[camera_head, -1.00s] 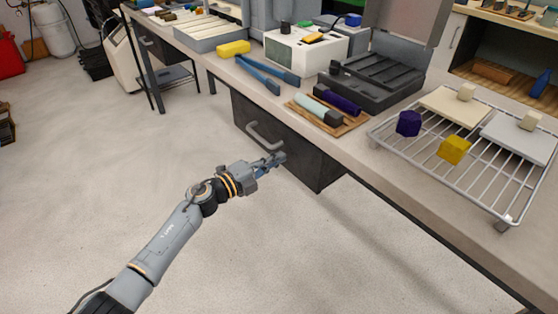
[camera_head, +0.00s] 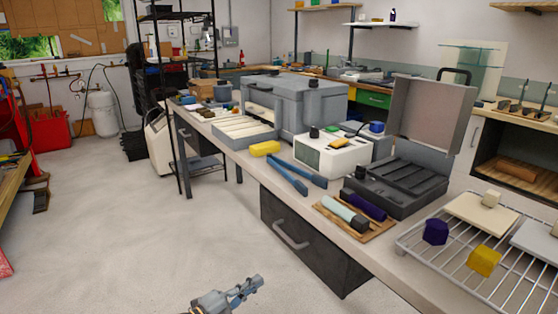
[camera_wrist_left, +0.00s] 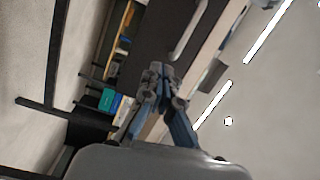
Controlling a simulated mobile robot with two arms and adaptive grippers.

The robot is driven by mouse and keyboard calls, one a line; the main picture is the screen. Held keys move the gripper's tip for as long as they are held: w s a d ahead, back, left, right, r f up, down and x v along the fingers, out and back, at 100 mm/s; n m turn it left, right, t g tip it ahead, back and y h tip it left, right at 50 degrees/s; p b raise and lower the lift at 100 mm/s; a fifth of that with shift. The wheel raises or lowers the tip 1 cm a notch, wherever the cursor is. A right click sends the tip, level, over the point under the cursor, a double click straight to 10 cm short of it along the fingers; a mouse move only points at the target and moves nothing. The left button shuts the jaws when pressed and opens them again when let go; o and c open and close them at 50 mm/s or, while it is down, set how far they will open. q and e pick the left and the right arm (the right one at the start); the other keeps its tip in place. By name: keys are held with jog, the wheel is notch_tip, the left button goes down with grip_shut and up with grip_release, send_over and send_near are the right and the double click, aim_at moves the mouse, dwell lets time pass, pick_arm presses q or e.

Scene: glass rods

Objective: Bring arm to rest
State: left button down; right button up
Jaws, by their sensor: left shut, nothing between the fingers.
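My left gripper (camera_head: 253,284) is at the bottom of the head view, low over the floor in front of the workbench. It is shut and empty. In the left wrist view its fingers (camera_wrist_left: 160,82) meet at the tips, with the dark drawer front and its handle beyond them. Only the gripper and a bit of the wrist show in the head view; the rest of the arm is out of frame. My right gripper is not in view.
The workbench (camera_head: 378,266) has a drawer (camera_head: 312,250) with a handle (camera_head: 290,236) just beyond the gripper. On top are a wire rack (camera_head: 440,262), a wooden board (camera_head: 373,232) with pale and purple rods, an open black case (camera_head: 398,190) and blue-handled tongs (camera_head: 288,175). The floor (camera_head: 120,230) left is clear.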

pick_arm(q)
jog(key=s+a+f+n+y, duration=0.4)
jog(key=a+f+n+y, duration=0.15)
jog(key=f+n, duration=0.35)
jog(key=s+a+f+n+y, duration=0.45)
jog(key=f+n+y, duration=0.2)
jog(key=f, duration=0.45)
jog(key=s+a+f+n+g+y, duration=0.1)
jog(key=s+a+f+n+g, duration=0.25)
jog(key=s+f, duration=0.5)
jog(key=s+f+n+g, duration=0.2)
jog(key=s+f+g, duration=0.2)
jog(key=s, duration=0.6)
jog(key=s+f+n+g, duration=0.2)
jog(key=s+f+g, duration=0.15)
jog(key=s, duration=0.65)
jog(key=s+a+p, duration=0.3)
jog(key=s+p, duration=1.3)
jog(key=shift+s+g, duration=0.15)
jog(key=shift+g, duration=0.25)
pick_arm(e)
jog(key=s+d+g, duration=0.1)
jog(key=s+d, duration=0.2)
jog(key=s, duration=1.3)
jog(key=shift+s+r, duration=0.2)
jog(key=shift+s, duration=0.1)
pick_arm(q)
jog(key=shift+f, duration=0.1)
